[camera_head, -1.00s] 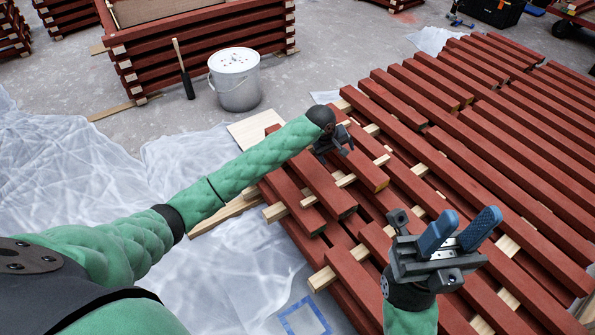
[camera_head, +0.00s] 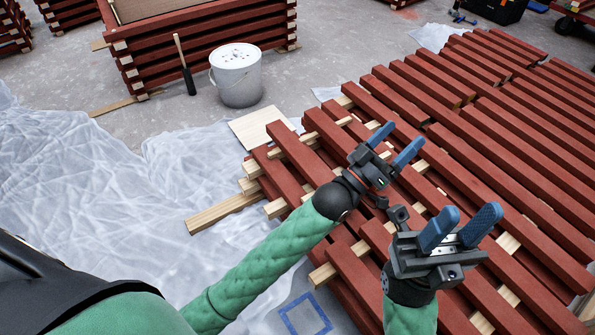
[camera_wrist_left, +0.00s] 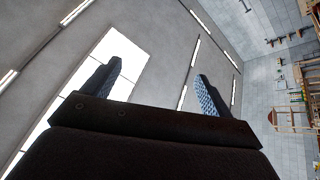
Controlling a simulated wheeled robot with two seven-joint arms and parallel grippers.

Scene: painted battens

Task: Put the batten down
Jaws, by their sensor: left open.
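Many red-painted battens (camera_head: 480,130) lie in a layered stack across pale wooden strips (camera_head: 222,210) on the right side of the head view. My left gripper (camera_head: 398,141) is open and empty above the near left part of the stack, its blue fingers pointing up and away. In the left wrist view its fingers (camera_wrist_left: 158,75) stand apart with nothing between them. My right gripper (camera_head: 467,215) is open and empty, above the front of the stack. Neither gripper holds a batten. The arms hide some near battens.
Crumpled plastic sheeting (camera_head: 75,175) covers the floor at left. A pale board (camera_head: 258,125) lies behind the stack. Ceiling lights show in the wrist view.

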